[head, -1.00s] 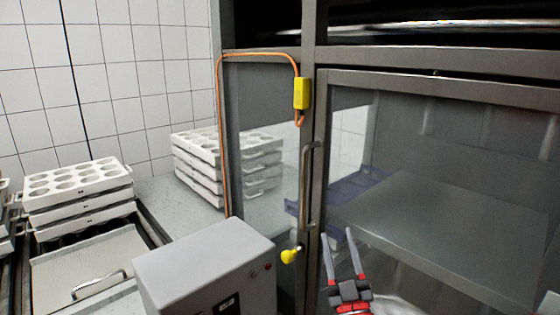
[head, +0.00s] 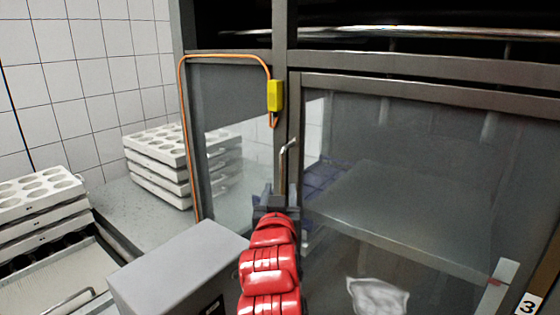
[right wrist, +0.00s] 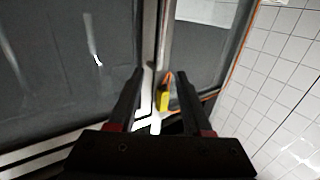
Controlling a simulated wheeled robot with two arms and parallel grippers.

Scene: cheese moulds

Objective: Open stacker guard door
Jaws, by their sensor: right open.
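The stacker guard door (head: 400,150) is a large clear panel in a grey metal frame, and it looks closed against its left post. Its upright metal bar handle (head: 291,146) is on the door's left edge; only the upper part shows above my gripper in the head view. My right gripper (head: 277,190) is open at the handle's lower part, with its red wrist below. In the right wrist view the open fingers (right wrist: 160,80) straddle the bright strip of handle and post; I cannot tell whether they touch it. The left gripper is out of view.
A yellow switch box (head: 275,96) with an orange cable (head: 182,130) is on the post above the handle. A grey control box (head: 180,268) stands left of my arm. White mould stacks (head: 160,165) sit at the left. A blue mould (head: 325,175) shows behind the door.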

